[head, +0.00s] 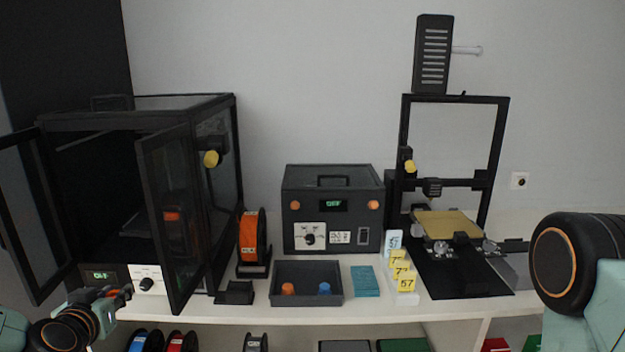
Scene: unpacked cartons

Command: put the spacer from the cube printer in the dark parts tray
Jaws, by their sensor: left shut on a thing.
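The cube printer (87,116) is the black enclosure at the left, with both glass doors swung open. An orange-red patch (172,215) shows through its right door; I cannot tell what it is. My left gripper (120,294) is in front of the printer's lower front, near its white knob panel. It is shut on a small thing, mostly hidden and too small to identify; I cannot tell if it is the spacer. The dark parts tray (307,299) is on the shelf at the centre, holding an orange part (287,288) and a blue part (324,288). My right gripper is out of view.
The open right door (170,220) stands between the printer and the orange spool (249,240). A small black block (234,293) lies left of the tray. A teal card (365,281), yellow number tags (402,274) and an open-frame printer (460,280) are to its right. A dark box (330,210) stands behind.

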